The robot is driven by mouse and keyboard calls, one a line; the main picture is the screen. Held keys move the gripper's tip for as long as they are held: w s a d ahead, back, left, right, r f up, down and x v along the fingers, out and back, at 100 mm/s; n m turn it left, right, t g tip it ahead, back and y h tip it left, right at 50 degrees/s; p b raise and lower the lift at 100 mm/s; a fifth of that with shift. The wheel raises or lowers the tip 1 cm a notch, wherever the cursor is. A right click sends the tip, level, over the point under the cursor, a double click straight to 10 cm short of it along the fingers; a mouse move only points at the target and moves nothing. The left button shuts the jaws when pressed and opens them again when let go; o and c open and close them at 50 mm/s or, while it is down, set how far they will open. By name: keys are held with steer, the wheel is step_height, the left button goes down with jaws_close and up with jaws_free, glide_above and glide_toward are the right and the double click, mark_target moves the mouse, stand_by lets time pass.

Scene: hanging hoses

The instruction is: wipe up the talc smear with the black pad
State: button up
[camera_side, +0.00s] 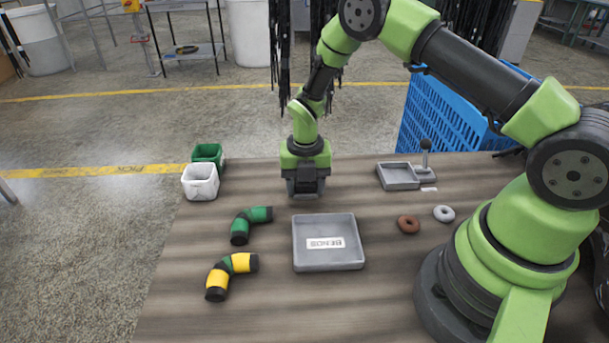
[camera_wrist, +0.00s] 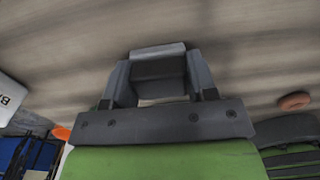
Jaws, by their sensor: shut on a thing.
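My gripper (camera_side: 305,190) points down at the far side of the table, behind the grey tray marked BENDS. In the wrist view my gripper (camera_wrist: 160,80) has its fingers on either side of a dark block, the black pad (camera_wrist: 160,72), and is shut on it. A lighter grey strip runs along the block's far edge. In the side view the pad is hard to tell from the dark fingers, and I cannot tell whether it touches the table. I cannot make out the talc smear; the wood shows only soft pale and dark streaks.
The BENDS tray (camera_side: 328,262) stands in front of my gripper. Two bent hose pieces (camera_side: 250,224) (camera_side: 231,275) lie left of it. A white bin (camera_side: 200,185) and green bin (camera_side: 209,151) stand at far left. Right are a small tray (camera_side: 398,178), brown ring (camera_side: 408,224) and grey ring (camera_side: 444,213).

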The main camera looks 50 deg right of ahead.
steer(key=shift+s+a, duration=0.85)
steer(key=shift+s, duration=0.05)
step_height(320, 180, up, 8)
stand_by(0.4)
